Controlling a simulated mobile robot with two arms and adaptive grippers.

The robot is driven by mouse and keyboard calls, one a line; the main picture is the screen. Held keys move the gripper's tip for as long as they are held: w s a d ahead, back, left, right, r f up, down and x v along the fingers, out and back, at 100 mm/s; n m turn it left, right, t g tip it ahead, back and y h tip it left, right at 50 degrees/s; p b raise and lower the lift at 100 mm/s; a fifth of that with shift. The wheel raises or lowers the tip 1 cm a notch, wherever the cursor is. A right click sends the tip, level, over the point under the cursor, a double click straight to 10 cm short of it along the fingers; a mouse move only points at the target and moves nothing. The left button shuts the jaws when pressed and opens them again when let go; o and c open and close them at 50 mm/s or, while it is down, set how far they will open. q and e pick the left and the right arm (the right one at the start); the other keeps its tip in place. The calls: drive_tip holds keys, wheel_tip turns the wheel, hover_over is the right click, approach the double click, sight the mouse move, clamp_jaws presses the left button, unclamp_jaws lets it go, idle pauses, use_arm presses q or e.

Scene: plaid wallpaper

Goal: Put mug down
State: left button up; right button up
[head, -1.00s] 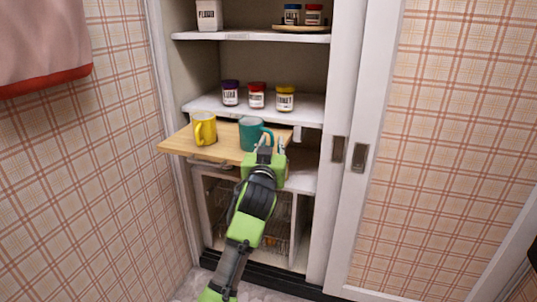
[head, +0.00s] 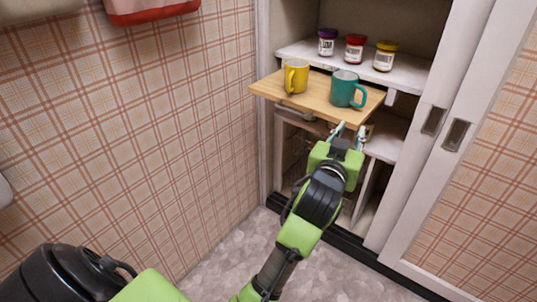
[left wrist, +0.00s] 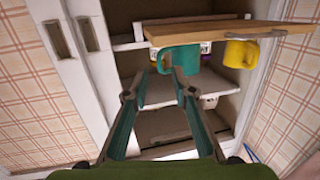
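A teal mug (head: 343,88) stands upright on a pull-out wooden board (head: 268,89), its handle toward the right. A yellow mug (head: 297,76) stands upright to its left on the same board. My left gripper (head: 350,131) is just in front of the board's front edge, empty, its fingers spread apart. The left wrist view shows the same open gripper (left wrist: 160,73), with the teal mug (left wrist: 173,60) beyond the fingertips, and the yellow mug (left wrist: 240,53) to the right. No contact between fingers and mug shows. My right gripper is out of view.
A white shelf (head: 310,50) behind the board holds a purple-lidded jar (head: 327,43), a red-lidded jar (head: 355,48) and a yellow-lidded jar (head: 384,57). Sliding cabinet doors (head: 480,90) stand at the right. A plaid wall (head: 130,120) is at the left, with clear floor (head: 225,245) below.

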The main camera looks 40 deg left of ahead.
use_arm(q)
drive_tip(key=s+a+f+g, duration=0.2)
drive_tip(key=s+f+g, duration=0.35)
drive_tip(key=f, duration=0.75)
drive_tip(key=s+f+m+g+h, duration=0.1)
drive_tip(key=s+f+g, duration=0.1)
drive_tip(key=s+f, duration=0.4)
drive_tip(key=s+f+m+g+h, duration=0.1)
drive_tip(key=s+f+g, duration=0.2)
drive_tip(key=s, duration=1.2)
drive_tip(key=s+f+m+g+h, duration=0.1)
drive_tip(key=s+f+g, duration=0.2)
drive_tip(key=s+f, duration=0.6)
drive_tip(key=shift+s+d+f+m, duration=0.2)
drive_tip(key=shift+s+f+m, duration=0.1)
drive_tip(key=shift+s, duration=0.35)
